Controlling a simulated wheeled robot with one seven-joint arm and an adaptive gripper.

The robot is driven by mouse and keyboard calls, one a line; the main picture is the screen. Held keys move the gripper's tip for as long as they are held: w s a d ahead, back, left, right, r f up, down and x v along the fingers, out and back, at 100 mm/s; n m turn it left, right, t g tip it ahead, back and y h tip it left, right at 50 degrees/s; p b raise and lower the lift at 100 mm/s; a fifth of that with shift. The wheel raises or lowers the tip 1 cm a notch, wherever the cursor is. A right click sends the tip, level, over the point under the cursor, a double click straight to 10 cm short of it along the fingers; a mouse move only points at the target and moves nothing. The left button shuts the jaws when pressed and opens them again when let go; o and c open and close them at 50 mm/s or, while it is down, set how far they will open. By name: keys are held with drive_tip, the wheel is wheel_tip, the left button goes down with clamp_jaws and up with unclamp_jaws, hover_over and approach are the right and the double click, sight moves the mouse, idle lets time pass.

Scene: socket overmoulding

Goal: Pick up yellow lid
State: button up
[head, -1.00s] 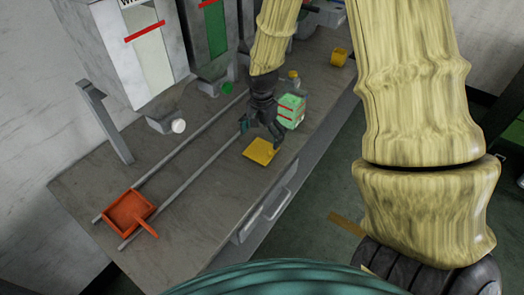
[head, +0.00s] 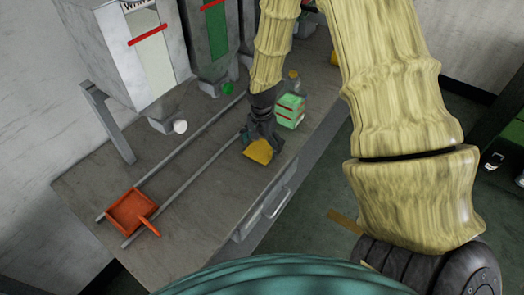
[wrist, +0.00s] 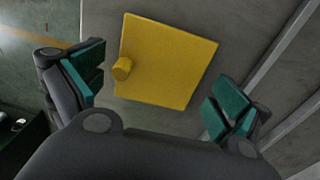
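The yellow lid (head: 259,151) is a flat square plate on the grey table, near its front edge. In the wrist view the yellow lid (wrist: 172,62) shows whole, with a small round knob (wrist: 122,68) on its left side. My gripper (head: 262,138) is just above the lid in the head view and covers part of it. In the wrist view my gripper (wrist: 155,92) is open, its teal finger pads to the left and right of the lid. No contact with the lid is visible, and nothing is held.
An orange tray with a handle (head: 128,210) sits at the table's left end, by two grey rails (head: 182,158). Hoppers (head: 150,60) line the back. A drawer handle (head: 275,202) is on the table's front.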

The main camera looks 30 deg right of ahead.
clamp_jaws()
idle(0.3)
drive_tip(key=shift+r, duration=0.1)
